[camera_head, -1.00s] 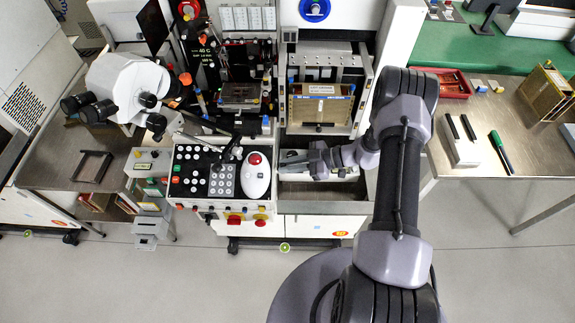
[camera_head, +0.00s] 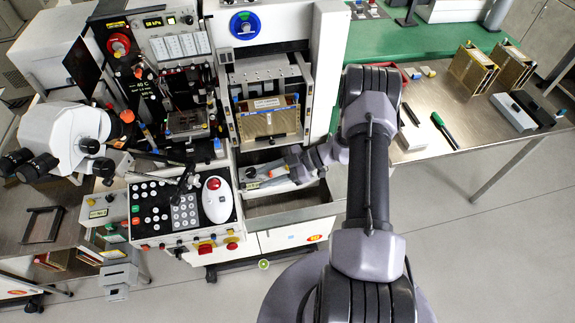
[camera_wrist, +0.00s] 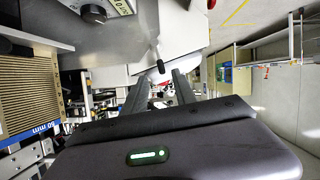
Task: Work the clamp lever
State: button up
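My gripper (camera_head: 288,166) is at the low bay under the magazine slot of the machine, seen from above in the head view. In the wrist view its two fingers (camera_wrist: 160,78) stand apart with a gap between them. A small black knob-like end (camera_wrist: 160,66), possibly the clamp lever, shows just beyond the fingertips, in line with the gap. Nothing is visibly held, and I cannot tell whether the fingers touch it. In the head view the lever is too small or hidden by my gripper to make out.
The machine's control panel (camera_head: 183,210) with a white mouse (camera_head: 216,199) lies left of my gripper. A brown magazine (camera_head: 268,122) sits in the slot above it. The microscope (camera_head: 62,140) is far left. A table at right holds a green pen (camera_head: 444,130) and magazines (camera_head: 472,68).

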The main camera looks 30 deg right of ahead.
jog(key=v, duration=1)
jog(key=shift+s+d, duration=0.15)
jog(key=shift+d, duration=0.2)
jog(key=shift+r, duration=0.2)
